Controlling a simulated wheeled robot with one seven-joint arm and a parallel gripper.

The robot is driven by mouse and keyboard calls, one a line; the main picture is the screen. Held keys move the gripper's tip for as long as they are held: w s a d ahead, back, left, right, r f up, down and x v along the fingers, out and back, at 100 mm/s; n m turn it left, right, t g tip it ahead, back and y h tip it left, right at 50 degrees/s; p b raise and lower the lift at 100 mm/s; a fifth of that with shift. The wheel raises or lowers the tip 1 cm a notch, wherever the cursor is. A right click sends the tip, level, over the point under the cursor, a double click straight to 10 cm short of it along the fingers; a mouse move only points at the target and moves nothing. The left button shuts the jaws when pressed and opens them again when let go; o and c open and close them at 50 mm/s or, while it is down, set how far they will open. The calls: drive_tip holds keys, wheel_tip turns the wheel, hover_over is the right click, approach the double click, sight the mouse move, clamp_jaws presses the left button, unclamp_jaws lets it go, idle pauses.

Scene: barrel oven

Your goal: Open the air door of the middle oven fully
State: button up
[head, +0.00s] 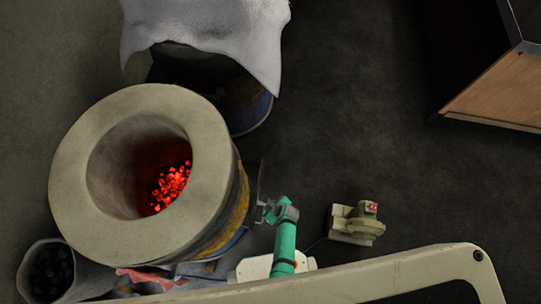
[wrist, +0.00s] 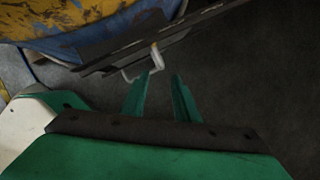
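A round oven (head: 82,190) with a thick pale rim and glowing red coals stands at left in the head view. Whether it is the middle one of a row I cannot tell. Low on its right side is a dark metal air door assembly (wrist: 105,56), seen in the wrist view as long narrow plates with a pale bent wire handle (wrist: 157,58). My gripper (wrist: 158,84) has its two green fingers apart with nothing held. The handle is just ahead of the fingertips, near the left one; contact is unclear. In the head view my gripper (head: 266,211) is beside the oven.
A second barrel (head: 240,98) with a grey cloth (head: 205,28) over it stands behind. A blower (head: 356,223) sits on the floor to the right. A bucket of charcoal (head: 47,272) is at lower left. A wooden-topped piece (head: 505,90) is at upper right. Dark floor between is clear.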

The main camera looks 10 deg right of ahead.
drive_tip(key=shift+s+r, duration=0.15)
drive_tip(key=shift+r, duration=0.2)
